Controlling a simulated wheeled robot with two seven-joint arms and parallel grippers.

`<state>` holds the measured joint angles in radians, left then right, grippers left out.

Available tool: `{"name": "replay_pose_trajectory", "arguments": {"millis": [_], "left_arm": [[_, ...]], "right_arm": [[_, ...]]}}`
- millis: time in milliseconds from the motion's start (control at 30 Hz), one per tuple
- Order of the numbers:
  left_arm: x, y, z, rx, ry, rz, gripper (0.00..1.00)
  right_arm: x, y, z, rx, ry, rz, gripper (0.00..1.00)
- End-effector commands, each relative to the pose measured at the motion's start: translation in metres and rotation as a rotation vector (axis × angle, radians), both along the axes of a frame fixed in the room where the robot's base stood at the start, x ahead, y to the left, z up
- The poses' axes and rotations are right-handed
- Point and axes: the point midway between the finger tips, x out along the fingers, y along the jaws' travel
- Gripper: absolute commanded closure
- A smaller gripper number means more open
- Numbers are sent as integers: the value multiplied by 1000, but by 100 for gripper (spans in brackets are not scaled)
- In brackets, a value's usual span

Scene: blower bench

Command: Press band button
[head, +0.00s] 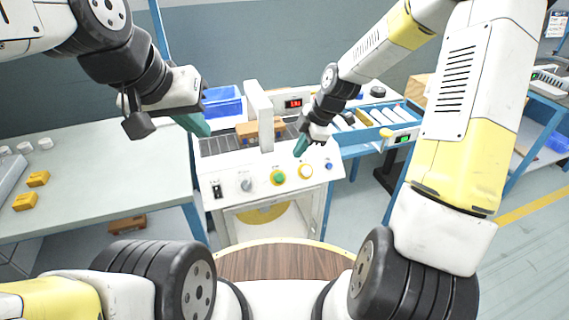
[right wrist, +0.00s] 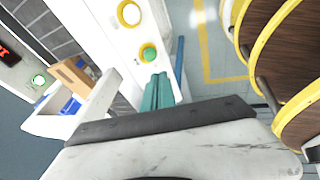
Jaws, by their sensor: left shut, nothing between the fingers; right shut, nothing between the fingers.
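The white control panel (head: 262,187) on the front of the bench carries a black rocker switch (head: 217,191), a grey knob (head: 246,185), a green button (head: 278,177), a white button in a yellow ring (head: 305,171) and a small blue button (head: 328,164). Their labels are too small to read. My right gripper (head: 300,147) is shut and empty, above the panel's right part. In the right wrist view its teal fingers (right wrist: 158,90) appear just below a green button (right wrist: 149,53); contact cannot be told. My left gripper (head: 198,125) is shut and empty, left of the machine's white post.
A brown block (head: 247,130) lies on the belt behind the panel, with a blue bin (head: 222,102) behind it. A white post (head: 259,115) rises beside the block. A red display (head: 293,103) stands behind. A table (head: 100,175) with yellow blocks is left.

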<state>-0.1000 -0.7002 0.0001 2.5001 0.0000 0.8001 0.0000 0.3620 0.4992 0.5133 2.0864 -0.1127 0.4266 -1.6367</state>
Motion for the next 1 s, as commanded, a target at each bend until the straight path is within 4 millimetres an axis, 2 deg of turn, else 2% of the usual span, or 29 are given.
{"name": "replay_pose_trajectory", "arguments": {"millis": [133,567,767,1000], "left_arm": [[0,0,0,0,0,0,100],[0,0,0,0,0,0,100],[0,0,0,0,0,0,100],[0,0,0,0,0,0,100]], "right_arm": [[4,4,-8,13,-10,41,100],[4,6,-12,13,-11,45,100],[8,17,-38,12,-7,47,100],[16,37,-86,13,-6,46,100]]}}
